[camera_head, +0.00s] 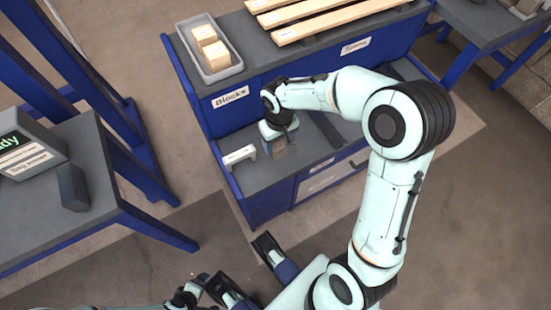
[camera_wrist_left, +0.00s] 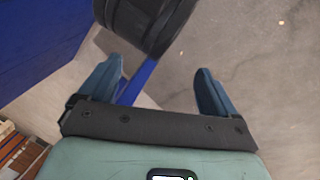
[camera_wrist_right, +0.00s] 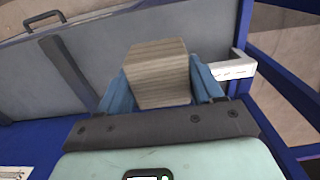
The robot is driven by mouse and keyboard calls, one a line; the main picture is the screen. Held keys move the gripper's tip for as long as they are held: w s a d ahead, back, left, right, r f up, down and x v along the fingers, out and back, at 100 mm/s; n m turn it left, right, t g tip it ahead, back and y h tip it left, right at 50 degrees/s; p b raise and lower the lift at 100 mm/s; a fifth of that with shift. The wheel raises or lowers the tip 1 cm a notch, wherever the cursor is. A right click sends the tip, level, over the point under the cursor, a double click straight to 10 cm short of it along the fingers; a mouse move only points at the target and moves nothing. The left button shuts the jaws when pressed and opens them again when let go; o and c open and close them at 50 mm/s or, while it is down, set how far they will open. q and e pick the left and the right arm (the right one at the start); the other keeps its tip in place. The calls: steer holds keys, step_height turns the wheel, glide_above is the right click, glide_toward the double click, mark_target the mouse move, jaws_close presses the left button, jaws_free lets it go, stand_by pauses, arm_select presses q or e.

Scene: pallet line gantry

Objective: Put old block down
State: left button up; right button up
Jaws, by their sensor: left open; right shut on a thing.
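My right gripper (camera_head: 281,138) reaches over the grey lower shelf (camera_head: 225,140) of the blue bench, below the "Blocks" label. It is shut on the old block (camera_wrist_right: 158,72), a weathered grey-brown wooden block between the blue fingers in the right wrist view. The block shows only partly in the head view (camera_head: 279,150), and I cannot tell whether it touches the shelf. A small white sign (camera_head: 239,155) stands on the shelf, left of the block. My left gripper (camera_wrist_left: 160,88) is open and empty, away from the bench over the floor.
A grey bin (camera_head: 233,72) with pale wooden blocks (camera_head: 209,45) stands on the bench top, beside long planks (camera_head: 325,22). A dark bar (camera_head: 326,130) lies on the shelf right of my gripper. A table with a screen (camera_head: 25,150) stands at left.

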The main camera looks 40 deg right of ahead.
step_height(320, 180, down, 6)
steer(key=shift+f+b, duration=0.25)
steer(key=shift+b, duration=0.5)
step_height(320, 180, down, 4)
steer(key=shift+f+b, duration=0.15)
steer(key=shift+b, duration=0.6)
arm_select(q)
steer(key=f, duration=0.1)
steer(key=a+f, duration=0.1)
steer(key=f, duration=0.1)
steer(key=w+a+f, duration=0.1)
steer(key=shift+a+f, duration=0.15)
steer(key=shift+f, duration=0.25)
arm_select(e)
steer(key=shift+f, duration=0.35)
steer(key=shift+f, duration=0.1)
steer(key=o, duration=1.2)
arm_select(q)
steer(key=shift+s+f+y, duration=0.15)
steer(key=shift+y, duration=0.15)
